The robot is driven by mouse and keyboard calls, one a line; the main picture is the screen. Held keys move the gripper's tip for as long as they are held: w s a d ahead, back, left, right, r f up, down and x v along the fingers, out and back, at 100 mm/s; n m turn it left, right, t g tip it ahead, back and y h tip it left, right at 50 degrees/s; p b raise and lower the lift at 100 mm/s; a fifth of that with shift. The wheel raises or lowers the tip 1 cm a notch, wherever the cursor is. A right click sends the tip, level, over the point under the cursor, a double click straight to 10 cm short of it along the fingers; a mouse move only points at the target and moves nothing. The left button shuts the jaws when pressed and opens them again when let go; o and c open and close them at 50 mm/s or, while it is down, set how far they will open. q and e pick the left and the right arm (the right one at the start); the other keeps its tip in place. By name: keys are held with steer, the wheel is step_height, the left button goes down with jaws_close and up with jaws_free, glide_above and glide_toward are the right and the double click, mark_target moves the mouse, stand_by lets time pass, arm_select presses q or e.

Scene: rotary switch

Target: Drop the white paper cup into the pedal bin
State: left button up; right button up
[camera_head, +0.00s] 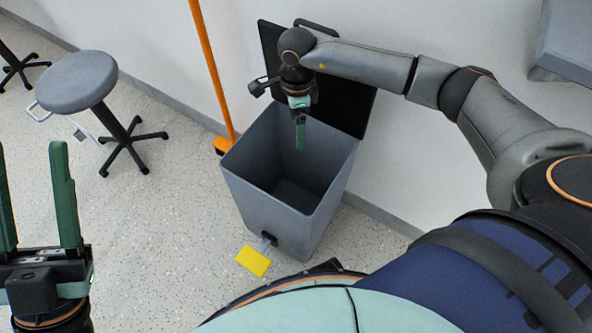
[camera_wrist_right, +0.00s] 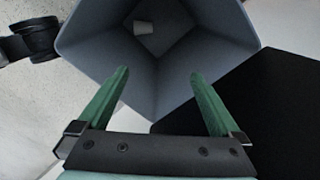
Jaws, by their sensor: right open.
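The pedal bin (camera_head: 262,193) is grey with its dark lid (camera_head: 345,100) standing open against the wall. Its yellow pedal (camera_head: 253,261) is at the front. My right gripper (camera_head: 300,145) points down over the bin's opening. In the right wrist view its two green fingers (camera_wrist_right: 160,76) are apart with nothing between them. The white paper cup (camera_wrist_right: 143,27) shows small in that view, down inside the bin at its bottom. The cup cannot be seen in the head view. My left gripper (camera_head: 32,150) is at the lower left, fingers apart and empty, away from the bin.
A round grey stool (camera_head: 77,82) stands left of the bin. An orange pole (camera_head: 212,70) leans at the wall just beside the bin. A grey fixture (camera_head: 565,45) hangs at the upper right.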

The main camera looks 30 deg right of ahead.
step_height(320, 180, up, 8)
steer(key=p, duration=0.1)
steer(key=shift+f, duration=0.25)
